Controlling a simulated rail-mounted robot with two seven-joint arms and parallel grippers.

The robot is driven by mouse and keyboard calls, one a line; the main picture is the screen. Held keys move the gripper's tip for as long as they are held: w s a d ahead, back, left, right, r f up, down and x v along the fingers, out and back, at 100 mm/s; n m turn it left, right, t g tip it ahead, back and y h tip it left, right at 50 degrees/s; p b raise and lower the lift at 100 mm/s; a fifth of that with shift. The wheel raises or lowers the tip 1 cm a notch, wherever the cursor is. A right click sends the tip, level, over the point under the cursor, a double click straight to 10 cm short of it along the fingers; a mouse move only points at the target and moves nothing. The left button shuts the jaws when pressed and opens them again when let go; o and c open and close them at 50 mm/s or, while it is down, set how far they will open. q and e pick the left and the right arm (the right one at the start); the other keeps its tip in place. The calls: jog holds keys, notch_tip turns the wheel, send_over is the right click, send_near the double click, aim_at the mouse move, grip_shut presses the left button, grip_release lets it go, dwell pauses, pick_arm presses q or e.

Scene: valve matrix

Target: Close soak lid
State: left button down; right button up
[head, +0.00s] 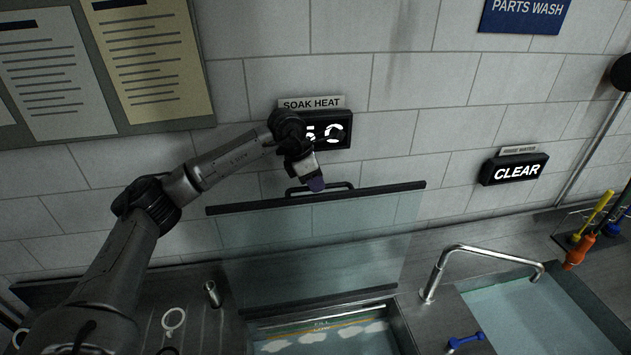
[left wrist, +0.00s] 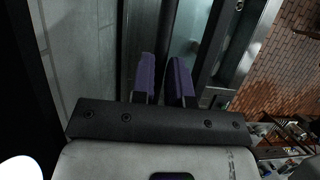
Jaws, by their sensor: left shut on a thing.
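The soak lid (head: 330,240) is a clear glass panel with dark bars along its top and bottom edges. It stands raised and open behind the soak tank (head: 402,325), which holds liquid with pale foam. A black handle (head: 343,186) sits on the lid's top bar. My left gripper (head: 316,185) is at the left part of this handle, its purple fingers shut on it. In the left wrist view the purple fingers (left wrist: 165,78) are close together by a dark bar; the exact contact is partly hidden. My right gripper is not in view.
A rinse basin (head: 590,285) with a curved faucet (head: 470,250) lies right of the tank. A small metal cylinder (head: 212,294) stands on the counter at left.

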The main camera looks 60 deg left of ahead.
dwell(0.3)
pick_arm(q)
jog(key=s+d+f+b, duration=0.1)
jog(key=s+d, duration=0.3)
jog(key=d, duration=0.4)
jog(key=s+d+f+b, duration=0.2)
jog(key=s+d+b, duration=0.1)
jog(key=d, duration=0.6)
jog(key=s+d+f+y+b, duration=0.1)
jog(key=s+d, duration=0.3)
jog(key=d, duration=0.4)
jog(key=shift+s+d+f+b, duration=0.35)
jog(key=shift+f+b, duration=0.2)
jog(key=shift+b, duration=0.15)
jog(key=c, duration=1.1)
grip_release()
jog(key=shift+w, duration=0.1)
